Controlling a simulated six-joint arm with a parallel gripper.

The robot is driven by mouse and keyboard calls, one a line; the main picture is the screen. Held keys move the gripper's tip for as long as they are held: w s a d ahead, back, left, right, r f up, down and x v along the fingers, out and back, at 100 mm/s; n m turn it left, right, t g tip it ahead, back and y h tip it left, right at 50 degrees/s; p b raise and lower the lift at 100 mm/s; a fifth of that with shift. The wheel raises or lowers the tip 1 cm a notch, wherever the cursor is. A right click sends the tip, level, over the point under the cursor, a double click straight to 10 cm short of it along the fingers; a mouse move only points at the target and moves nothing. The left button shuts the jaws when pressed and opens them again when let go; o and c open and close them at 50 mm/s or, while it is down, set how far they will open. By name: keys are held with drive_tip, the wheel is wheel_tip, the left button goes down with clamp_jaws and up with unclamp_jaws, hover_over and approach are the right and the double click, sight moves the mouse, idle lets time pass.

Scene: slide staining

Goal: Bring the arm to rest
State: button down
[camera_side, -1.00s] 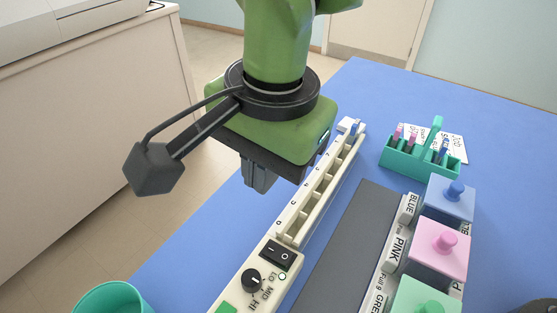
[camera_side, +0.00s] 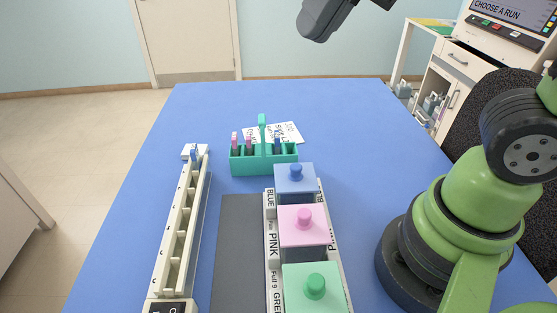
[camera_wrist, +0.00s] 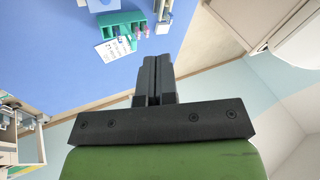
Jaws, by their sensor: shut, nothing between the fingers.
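My gripper (camera_wrist: 153,78) shows in the wrist view with its two dark fingers together and nothing between them. It is raised, well apart from the table things. The blue table (camera_side: 330,120) lies below. My green arm stands at the right of the side view.
A long cream slotted rail (camera_side: 181,230) holds a blue-tipped piece at its far end. A green rack (camera_side: 264,163) holds pink- and blue-tipped slides. Blue (camera_side: 294,180), pink (camera_side: 304,224) and green (camera_side: 314,290) lidded jars stand in a row beside a dark mat (camera_side: 238,255).

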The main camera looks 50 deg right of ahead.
drive_tip(key=s+d+f+n+t, duration=0.1)
drive_tip(key=s+d+f+t, duration=0.1)
drive_tip(key=s+d, duration=0.3)
drive_tip(key=shift+s+f+h, duration=0.15)
drive_tip(key=shift+s+h, duration=0.25)
drive_tip(key=shift+s, duration=0.55)
idle(0.9)
